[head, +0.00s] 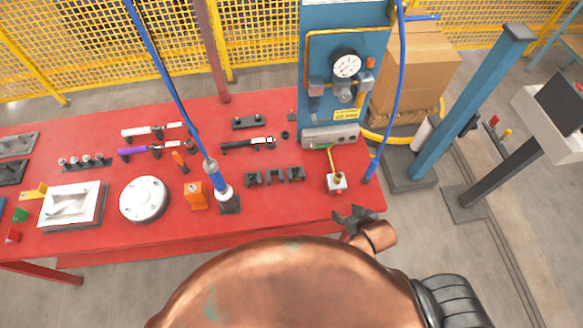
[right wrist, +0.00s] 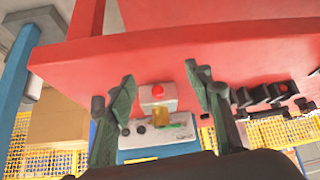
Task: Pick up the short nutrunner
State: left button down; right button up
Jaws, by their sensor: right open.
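A blue-and-white cylindrical tool (head: 217,180), which looks like a nutrunner, stands upright on a dark square base on the red table, with a blue hose running up from it. I cannot tell for certain whether it is the short nutrunner. A dark elongated tool (head: 248,145) lies behind it to the right. My right gripper (head: 353,214) is at the table's front right edge, well right of both tools. In the right wrist view my right gripper (right wrist: 163,82) is open and empty, its dark fingers spread apart. My left gripper is not in view.
Black holders (head: 274,177), an orange block (head: 195,196) and a round white part (head: 143,200) stand on the table (head: 300,212). A blue gauge post (head: 318,75) rises behind.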

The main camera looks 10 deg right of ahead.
jog(key=w+a, duration=0.1)
jog(key=a, duration=0.1)
jog(key=w+a+r+t+y, duration=0.1)
jog(key=w+a, duration=0.1)
jog(key=w+a+r+n+t, duration=0.1)
jog(key=w+a, duration=0.1)
jog(key=shift+w+a, duration=0.1)
jog(key=shift+w, duration=0.05)
jog(key=w+a+r+n+t+y, duration=0.25)
jog(key=w+a, duration=0.25)
jog(key=a, duration=0.4)
jog(key=n+y, duration=0.5)
jog(key=y, duration=0.4)
send_near(222, 183)
jog(key=shift+m, duration=0.25)
jog(key=w+a, duration=0.1)
jog(key=w+a+f, duration=0.1)
jog(key=w+a, duration=0.1)
jog(key=shift+w+f, duration=0.2)
jog(key=shift+y, duration=0.25)
jog(key=x, duration=0.3)
jog(key=r+p+x, duration=0.1)
jog(key=x, duration=0.3)
jog(key=shift+s+r, duration=0.15)
jog(key=shift+a, duration=0.3)
jog(key=shift+c, duration=0.2)
grip_shut()
